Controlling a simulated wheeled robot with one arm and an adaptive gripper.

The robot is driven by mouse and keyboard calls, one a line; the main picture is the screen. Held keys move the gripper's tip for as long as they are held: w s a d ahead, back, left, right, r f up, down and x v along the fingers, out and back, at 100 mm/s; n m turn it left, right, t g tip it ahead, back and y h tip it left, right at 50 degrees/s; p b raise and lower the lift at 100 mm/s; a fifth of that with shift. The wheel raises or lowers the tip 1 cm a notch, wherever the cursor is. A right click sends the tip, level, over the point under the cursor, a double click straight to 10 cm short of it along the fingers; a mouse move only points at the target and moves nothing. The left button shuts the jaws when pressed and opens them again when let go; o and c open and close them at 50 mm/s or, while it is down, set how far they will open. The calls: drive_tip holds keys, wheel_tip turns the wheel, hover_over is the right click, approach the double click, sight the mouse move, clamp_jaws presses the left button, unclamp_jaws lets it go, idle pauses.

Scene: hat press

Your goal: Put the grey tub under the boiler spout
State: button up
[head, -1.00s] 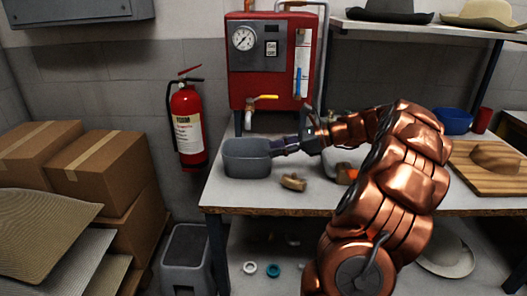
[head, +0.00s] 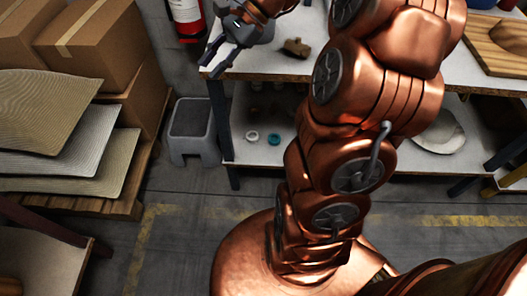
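My gripper (head: 214,62) is at the upper left of the head view, in front of the workbench's left front corner.
A brown wooden piece (head: 296,47) lies on the workbench (head: 290,72). A grey step stool (head: 191,128) stands left of the bench. Cardboard boxes (head: 95,45) and stacked sheets (head: 60,130) fill the left. Part of a red extinguisher (head: 187,14) shows at the top.

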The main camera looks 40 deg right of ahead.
drive_tip(key=s+a+f+n+g+h, duration=0.45)
drive_tip(key=s+a+n, duration=0.5)
drive_tip(key=s, duration=0.45)
drive_tip(key=s+d+f+n+h, duration=0.1)
drive_tip(key=s+f+n+h, duration=0.1)
drive_tip(key=s, duration=0.4)
drive_tip(key=s+d+f+n+h, duration=0.2)
drive_tip(key=s+n+h, duration=0.1)
drive_tip(key=s, duration=0.3)
drive_tip(key=shift+f+n+g, duration=0.25)
drive_tip(key=shift+n+g, duration=0.1)
drive_tip(key=shift+n, duration=0.5)
